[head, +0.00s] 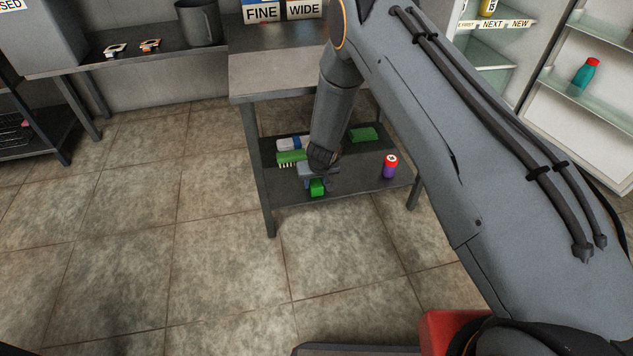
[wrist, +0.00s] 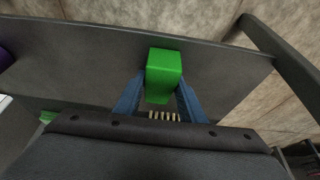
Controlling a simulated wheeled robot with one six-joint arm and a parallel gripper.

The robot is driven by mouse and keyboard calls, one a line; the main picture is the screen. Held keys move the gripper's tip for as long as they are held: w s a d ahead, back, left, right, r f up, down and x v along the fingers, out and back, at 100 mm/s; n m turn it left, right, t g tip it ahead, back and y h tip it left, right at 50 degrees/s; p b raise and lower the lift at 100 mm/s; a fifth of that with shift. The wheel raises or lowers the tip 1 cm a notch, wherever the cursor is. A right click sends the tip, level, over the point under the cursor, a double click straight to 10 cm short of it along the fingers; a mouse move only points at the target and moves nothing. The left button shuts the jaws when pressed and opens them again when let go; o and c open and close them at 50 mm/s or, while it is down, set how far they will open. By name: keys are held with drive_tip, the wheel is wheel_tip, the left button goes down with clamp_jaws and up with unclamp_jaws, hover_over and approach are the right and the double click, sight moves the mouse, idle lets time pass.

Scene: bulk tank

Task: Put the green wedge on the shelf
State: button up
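The green wedge (head: 317,188) is a small bright green block near the front edge of the dark lower shelf (head: 345,184) of the grey table. In the wrist view, the wedge (wrist: 164,68) sits between the two blue fingers of my gripper (wrist: 163,90). The fingers lie close against its two sides and look shut on it. In the head view, my gripper (head: 317,181) points down over the shelf, and my arm hides part of it. I cannot tell whether the wedge still touches the shelf.
A green brush (head: 290,158), a white and blue item (head: 290,143), a flat green piece (head: 364,135) and a purple, red-capped container (head: 390,167) share the lower shelf. The tabletop (head: 270,75) overhangs it. Glass shelves (head: 570,100) with a teal bottle (head: 586,74) stand right. Floor at left is clear.

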drive_tip(key=o, duration=0.3)
drive_tip(key=shift+r, duration=0.1)
drive_tip(key=shift+r, duration=0.25)
drive_tip(key=s+a+r+n+g+p, duration=0.1)
drive_tip(key=s+a+r, duration=0.1)
drive_tip(key=s+r, duration=0.65)
drive_tip(key=s+a+r+y+p, duration=0.15)
drive_tip(key=s+r, duration=0.35)
drive_tip(key=r, duration=0.7)
drive_tip(key=s+a+r+n+g+h+p, duration=0.1)
drive_tip(key=s+r+p, duration=0.1)
drive_tip(key=s+r, duration=0.65)
drive_tip(key=s+d+r, duration=0.2)
drive_tip(key=s+r, duration=0.2)
drive_tip(key=s, duration=0.3)
drive_tip(key=s+d+r+n+g, duration=0.1)
drive_tip(key=s+d+r, duration=0.2)
drive_tip(key=s, duration=0.4)
drive_tip(key=s+d+r+g, duration=0.1)
drive_tip(key=s+d+r, duration=0.1)
drive_tip(key=s+r, duration=0.3)
drive_tip(key=shift+s+d+r, duration=0.1)
drive_tip(key=shift+s+r, duration=0.1)
drive_tip(key=shift+s, duration=0.4)
drive_tip(key=shift+s+d+r, duration=0.1)
drive_tip(key=shift+s+r, duration=0.05)
drive_tip(key=shift+s, duration=0.45)
